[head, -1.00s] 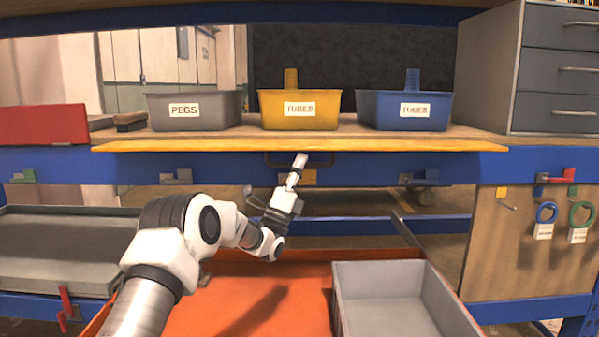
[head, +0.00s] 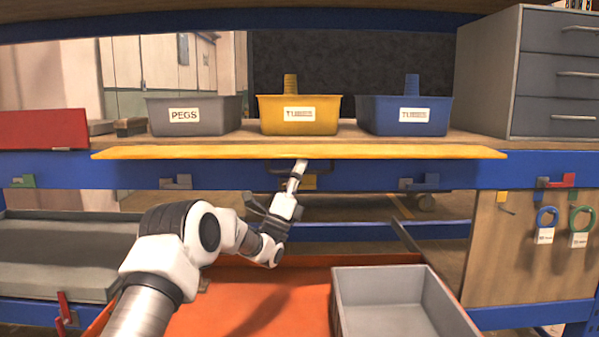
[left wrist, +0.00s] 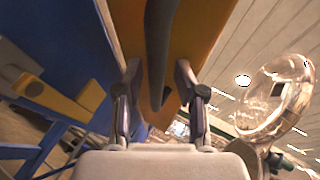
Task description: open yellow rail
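The yellow rail (head: 300,152) is a long flat strip along the front edge of the shelf. A dark handle (head: 281,168) hangs under its middle, partly hidden by my left gripper (head: 301,164), which reaches up to it from the left. In the left wrist view, the two fingers of the left gripper (left wrist: 157,98) stand apart, with the dark handle bar (left wrist: 158,55) in the gap between them. I see no clear contact. The yellow rail (left wrist: 199,35) shows behind the bar. My right gripper is not in view.
Grey (head: 194,116), yellow (head: 299,116) and blue (head: 405,116) bins stand on the shelf above the rail. Coloured clips sit on the blue beam (head: 370,176). Below are an orange surface (head: 300,300) and an open grey box (head: 345,315). A grey drawer unit (head: 560,70) stands right.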

